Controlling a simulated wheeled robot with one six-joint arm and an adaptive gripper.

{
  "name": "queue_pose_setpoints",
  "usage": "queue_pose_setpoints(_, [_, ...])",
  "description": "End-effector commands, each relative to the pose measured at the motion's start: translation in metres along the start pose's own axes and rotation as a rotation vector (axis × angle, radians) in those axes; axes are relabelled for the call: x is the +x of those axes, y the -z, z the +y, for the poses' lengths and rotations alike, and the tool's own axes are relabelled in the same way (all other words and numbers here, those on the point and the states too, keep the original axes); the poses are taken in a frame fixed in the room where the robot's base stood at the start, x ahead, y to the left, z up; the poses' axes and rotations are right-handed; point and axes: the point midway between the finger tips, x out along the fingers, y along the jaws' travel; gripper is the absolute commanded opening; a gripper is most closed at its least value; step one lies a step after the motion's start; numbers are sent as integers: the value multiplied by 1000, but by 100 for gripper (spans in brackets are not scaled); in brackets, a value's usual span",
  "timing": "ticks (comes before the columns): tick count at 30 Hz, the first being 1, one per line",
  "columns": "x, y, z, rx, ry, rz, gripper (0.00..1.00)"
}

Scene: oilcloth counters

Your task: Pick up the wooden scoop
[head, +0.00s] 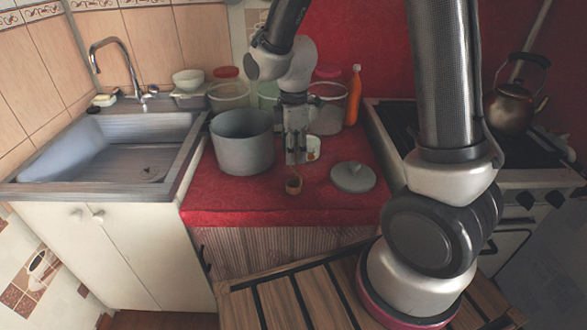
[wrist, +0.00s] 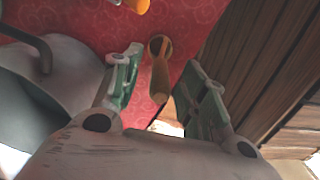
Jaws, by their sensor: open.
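The small wooden scoop (head: 293,186) lies on the red oilcloth counter (head: 240,200), near its front edge in the head view. In the wrist view the scoop (wrist: 160,82) shows its round dark bowl at the top and its handle running down toward my gripper. My gripper (head: 296,159) points down just behind the scoop in the head view. In the wrist view my gripper (wrist: 163,66) is open and empty, with one green-padded finger on each side of the scoop. I cannot tell how high the fingers are above it.
A grey pot (head: 243,145) stands close left of my gripper. A grey lid (head: 352,178) lies to the right. Clear containers (head: 328,110) and an orange bottle (head: 354,97) stand behind. The sink (head: 120,150) is left, the stove with a kettle (head: 514,105) right.

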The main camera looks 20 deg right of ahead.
Motion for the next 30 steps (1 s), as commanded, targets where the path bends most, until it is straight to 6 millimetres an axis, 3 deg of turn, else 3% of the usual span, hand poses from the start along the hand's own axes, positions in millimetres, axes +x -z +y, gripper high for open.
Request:
queue_pose_setpoints(9, [8,0,0,1,-1,1,43])
queue_pose_setpoints(16, [8,0,0,1,-1,1,1])
queue_pose_setpoints(26, [6,0,0,1,-2,1,0])
queue_pose_setpoints(30, [-10,1,1,1,-5,3,0])
